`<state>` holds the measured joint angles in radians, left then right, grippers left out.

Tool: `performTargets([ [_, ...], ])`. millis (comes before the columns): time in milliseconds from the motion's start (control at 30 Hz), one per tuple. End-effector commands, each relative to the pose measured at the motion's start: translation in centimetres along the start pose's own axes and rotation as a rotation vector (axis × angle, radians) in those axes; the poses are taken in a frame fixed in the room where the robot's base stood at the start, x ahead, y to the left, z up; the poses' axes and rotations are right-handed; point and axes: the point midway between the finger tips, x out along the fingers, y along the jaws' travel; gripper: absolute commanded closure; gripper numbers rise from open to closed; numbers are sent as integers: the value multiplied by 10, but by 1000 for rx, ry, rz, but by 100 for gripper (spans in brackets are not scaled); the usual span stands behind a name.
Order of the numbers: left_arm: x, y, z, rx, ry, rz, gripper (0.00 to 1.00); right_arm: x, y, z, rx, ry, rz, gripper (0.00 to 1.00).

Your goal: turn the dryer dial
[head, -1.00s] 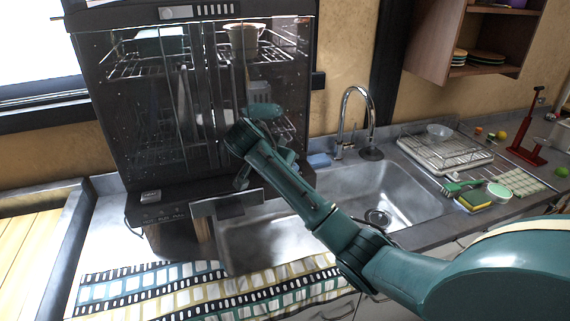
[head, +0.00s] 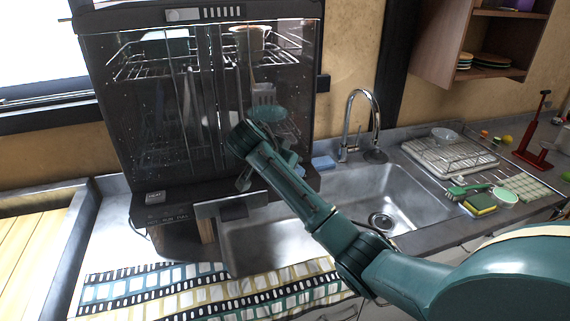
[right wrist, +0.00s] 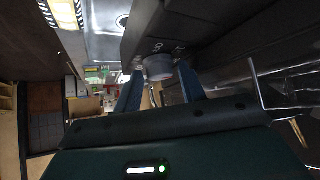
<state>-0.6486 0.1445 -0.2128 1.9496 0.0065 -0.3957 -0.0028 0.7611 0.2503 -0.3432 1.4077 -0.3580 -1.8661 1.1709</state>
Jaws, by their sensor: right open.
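The dryer (head: 150,120) is a tall dark cabinet with a clear front and dish racks, at the back left in the head view. A round grey dial (right wrist: 159,68) sticks out from its dark labelled panel (right wrist: 157,46) in the right wrist view. My right gripper (head: 247,178) is low in front of the dryer. In the right wrist view its two open fingers (right wrist: 160,78) stand either side of the dial; I cannot tell whether they touch it. I cannot make out the dial in the head view. My left gripper is not in view.
A steel sink (head: 365,205) with a curved tap (head: 377,115) lies right of the dryer. A drying rack (head: 450,155), a sponge (head: 480,203) and a green brush (head: 465,188) are on the right counter. A patterned towel (head: 190,290) covers the front left.

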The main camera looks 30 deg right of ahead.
Motion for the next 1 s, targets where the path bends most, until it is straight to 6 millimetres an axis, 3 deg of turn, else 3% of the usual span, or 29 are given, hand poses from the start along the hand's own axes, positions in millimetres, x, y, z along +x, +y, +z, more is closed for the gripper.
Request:
performTargets([
  [167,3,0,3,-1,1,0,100,-19,-2,1,1,1,-6,60],
  [400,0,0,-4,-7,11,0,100,-71,-3,1,0,-7,-10,60],
  [600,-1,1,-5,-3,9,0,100,-102,-1,2,1,-6,-6,60],
  [800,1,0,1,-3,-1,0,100,-124,-1,1,0,-3,-3,60],
  [1000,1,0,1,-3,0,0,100,-131,0,0,-1,-2,0,60],
])
